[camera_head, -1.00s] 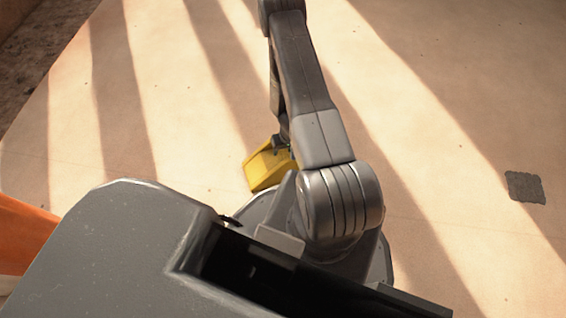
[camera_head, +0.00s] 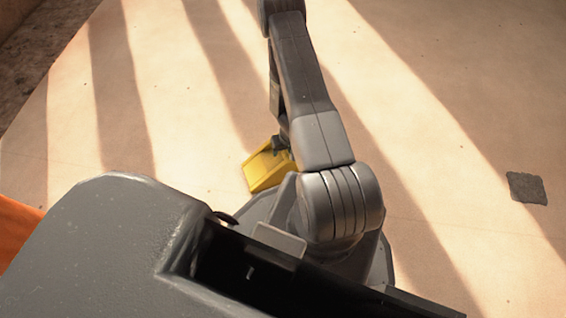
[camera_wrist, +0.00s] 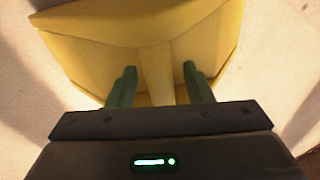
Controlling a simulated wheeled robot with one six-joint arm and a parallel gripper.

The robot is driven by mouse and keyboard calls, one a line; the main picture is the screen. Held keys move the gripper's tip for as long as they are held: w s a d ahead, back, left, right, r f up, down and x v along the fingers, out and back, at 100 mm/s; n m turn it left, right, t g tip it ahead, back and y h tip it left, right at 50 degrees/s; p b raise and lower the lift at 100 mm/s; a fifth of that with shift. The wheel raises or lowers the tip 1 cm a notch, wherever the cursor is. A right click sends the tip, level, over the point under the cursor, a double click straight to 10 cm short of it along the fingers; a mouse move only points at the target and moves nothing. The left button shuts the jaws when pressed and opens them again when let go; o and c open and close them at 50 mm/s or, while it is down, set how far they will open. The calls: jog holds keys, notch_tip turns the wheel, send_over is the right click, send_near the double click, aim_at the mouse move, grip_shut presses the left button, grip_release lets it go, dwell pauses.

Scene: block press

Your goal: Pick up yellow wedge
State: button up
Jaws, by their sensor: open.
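The yellow wedge (camera_head: 267,168) rests on the floor beside my base in the head view, partly hidden by my arm. In the wrist view the yellow wedge (camera_wrist: 150,30) fills the upper middle, with a narrow upright rib in its centre. My gripper (camera_wrist: 160,88) is open, with its two dark green fingers on either side of that rib. Gaps show between the fingers and the rib. In the head view my gripper (camera_head: 279,144) is small, dark and mostly hidden by the arm, right at the wedge.
A dark square patch (camera_head: 526,188) lies on the floor at the right. An orange thing (camera_head: 17,230) shows at the left edge. The pale floor (camera_head: 420,60) with striped shadows is otherwise clear.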

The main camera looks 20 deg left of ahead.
jog(key=shift+f+b, duration=0.15)
jog(key=shift+b, duration=0.15)
dwell(0.4)
grip_shut()
dwell(1.2)
